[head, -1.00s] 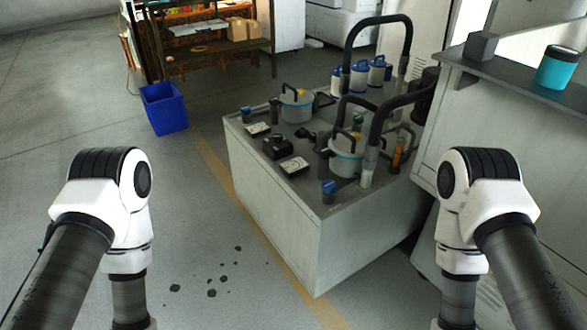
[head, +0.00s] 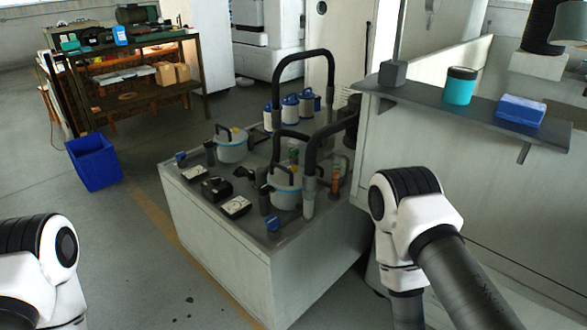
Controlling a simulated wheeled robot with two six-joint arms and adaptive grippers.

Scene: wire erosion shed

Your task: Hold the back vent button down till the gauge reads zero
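A grey cabinet (head: 215,248) stands ahead with two lidded filter pots on its top, a farther one (head: 231,148) and a nearer one (head: 285,190). A small blue button (head: 181,158) sits at the far left corner, beside the farther pot. A second blue button (head: 272,224) sits at the near edge, by the nearer pot. A white-faced gauge (head: 193,172) lies close to the far button and another (head: 235,206) lies nearer. Their needles are too small to read. Only my arm links show, low left and right; neither gripper is in view.
Black hoses (head: 305,62) arch over the cabinet's back and right side. A shelf (head: 440,108) with a teal tin (head: 459,86) and a blue box (head: 521,110) juts out on the right. A blue bin (head: 94,163) stands on open floor at left.

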